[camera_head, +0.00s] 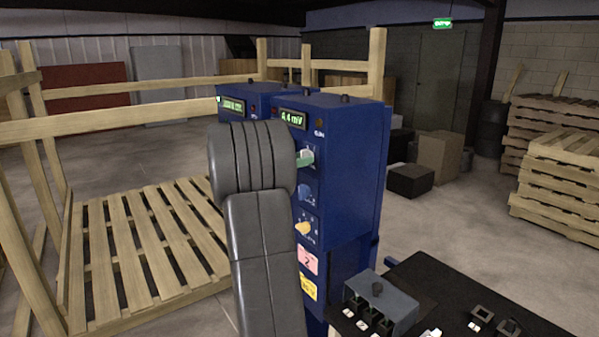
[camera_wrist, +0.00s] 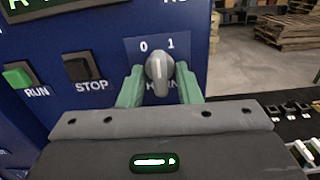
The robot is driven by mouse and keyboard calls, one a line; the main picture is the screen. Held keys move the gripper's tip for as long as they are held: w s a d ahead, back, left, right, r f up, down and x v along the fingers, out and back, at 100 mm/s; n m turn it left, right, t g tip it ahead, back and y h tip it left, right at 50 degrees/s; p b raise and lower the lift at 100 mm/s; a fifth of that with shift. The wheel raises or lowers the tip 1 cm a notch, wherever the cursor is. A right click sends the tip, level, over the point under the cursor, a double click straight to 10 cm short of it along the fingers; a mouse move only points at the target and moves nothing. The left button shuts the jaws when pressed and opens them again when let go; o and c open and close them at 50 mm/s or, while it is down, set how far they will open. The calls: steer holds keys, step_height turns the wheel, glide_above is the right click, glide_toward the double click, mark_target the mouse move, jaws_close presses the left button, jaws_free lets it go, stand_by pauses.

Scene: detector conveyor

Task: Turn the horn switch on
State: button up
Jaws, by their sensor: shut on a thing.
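The horn switch (camera_wrist: 160,68) is a grey rotary knob on a blue panel in the wrist view, with marks 0 and 1 above it. Its label below is partly covered, with only the first and last letters showing. The knob's light line stands close to upright, between the two marks; I cannot tell which it favours. My gripper (camera_wrist: 159,90) has green fingers on either side of the knob and is shut on it. In the head view my gripper (camera_head: 304,158) is at the front of the blue detector cabinet (camera_head: 350,165), with my grey arm covering part of the panel.
Left of the knob are a green RUN button (camera_wrist: 18,77) and a black STOP button (camera_wrist: 81,67). A wooden pallet (camera_head: 150,250) lies left; a grey switch box (camera_head: 382,300) stands front right.

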steer(key=shift+f+m+b, duration=0.1)
steer(key=shift+m+b, duration=2.6)
steer(key=shift+b, duration=0.1)
steer(key=o, duration=0.6)
steer(key=shift+a, duration=0.1)
steer(key=b+v, duration=0.1)
steer(key=v, duration=1.2)
steer(key=shift+s+a, duration=0.3)
steer(key=shift+w+d, duration=0.1)
